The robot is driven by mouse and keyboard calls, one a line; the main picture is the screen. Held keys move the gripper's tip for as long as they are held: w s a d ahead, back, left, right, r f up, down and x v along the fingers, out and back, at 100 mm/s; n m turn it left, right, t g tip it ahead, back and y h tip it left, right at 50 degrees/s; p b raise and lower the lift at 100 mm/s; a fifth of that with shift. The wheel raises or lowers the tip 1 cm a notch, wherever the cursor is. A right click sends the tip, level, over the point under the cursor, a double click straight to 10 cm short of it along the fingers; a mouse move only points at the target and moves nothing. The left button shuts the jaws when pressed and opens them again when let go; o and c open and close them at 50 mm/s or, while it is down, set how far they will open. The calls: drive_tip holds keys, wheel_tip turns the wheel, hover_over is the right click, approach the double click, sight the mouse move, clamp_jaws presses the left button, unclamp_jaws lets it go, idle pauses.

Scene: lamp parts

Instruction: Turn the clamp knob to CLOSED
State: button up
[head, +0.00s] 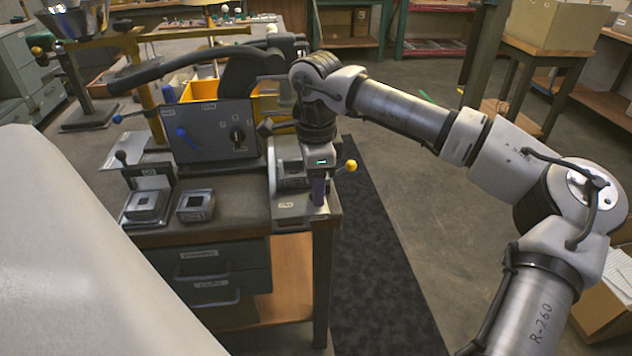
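A dark upright panel (212,132) stands on the workbench. A black rotary knob (237,134) sits on its right half, with small pale labels around it that are too small to read. I cannot tell from the labels which setting it points to. A blue lever (187,138) is on the panel's left half. My gripper (319,198) points down at the bench's front right corner, to the right of the panel and apart from the knob. It is beside a grey machine (288,205). Its fingers are small and partly merge with what is behind, so their opening is unclear.
A yellow ball handle (351,166) sticks out just right of my gripper. Two small square fixtures, one (147,204) with a black-knobbed lever and one plain (195,205), stand before the panel. A yellow bin (265,103) is behind it.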

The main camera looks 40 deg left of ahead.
drive_tip(key=shift+o, duration=0.5)
drive_tip(key=shift+r, duration=0.25)
wheel_tip(320, 180, up, 13)
drive_tip(key=shift+r, duration=0.15)
